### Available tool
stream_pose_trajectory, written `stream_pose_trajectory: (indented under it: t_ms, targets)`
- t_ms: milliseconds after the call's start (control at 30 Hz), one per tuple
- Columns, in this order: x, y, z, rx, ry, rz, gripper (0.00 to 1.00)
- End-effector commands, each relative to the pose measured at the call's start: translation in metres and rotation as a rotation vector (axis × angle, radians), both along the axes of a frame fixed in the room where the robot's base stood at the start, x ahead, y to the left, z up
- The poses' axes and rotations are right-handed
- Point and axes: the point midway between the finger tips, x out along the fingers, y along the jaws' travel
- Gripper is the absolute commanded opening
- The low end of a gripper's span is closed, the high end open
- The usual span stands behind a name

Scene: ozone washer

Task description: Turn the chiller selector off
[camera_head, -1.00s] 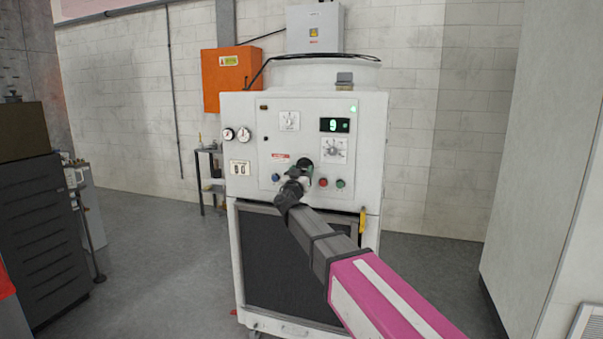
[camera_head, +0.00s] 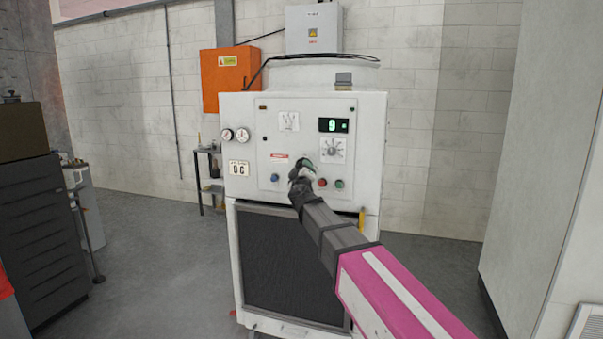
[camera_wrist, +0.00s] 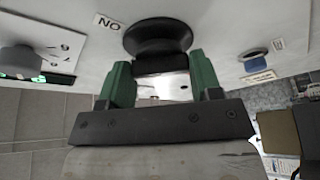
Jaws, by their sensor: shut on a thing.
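My gripper (camera_head: 302,170) is at the front panel of the white chiller (camera_head: 363,120) in the head view, below the dial and left of the red button. In the wrist view, my gripper (camera_wrist: 159,64) has its two green fingers on either side of the grip of a black selector knob (camera_wrist: 158,35) and is shut on it. The knob's round base meets the white panel. A label (camera_wrist: 109,23) beside it reads "NO" in the picture, which seems turned around. In the head view my gripper hides the knob, so its pointing direction is hard to tell.
A red button (camera_head: 322,183) and a green button (camera_head: 339,184) sit just right of my gripper. A blue button (camera_head: 275,178) is to its left; it also shows in the wrist view (camera_wrist: 253,54). A dial (camera_head: 333,149) and green display (camera_head: 333,125) are above.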

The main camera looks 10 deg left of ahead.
Motion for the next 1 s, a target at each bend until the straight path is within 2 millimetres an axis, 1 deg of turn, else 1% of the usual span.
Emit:
stream_pose_trajectory:
  t_ms: [400, 1000]
  targets:
    - [-0.0004, -0.0009, 0.0016, -0.266, 0.023, 0.003, 0.35]
    - [-0.0002, -0.0012, 0.0035, -0.585, 0.048, 0.001, 0.35]
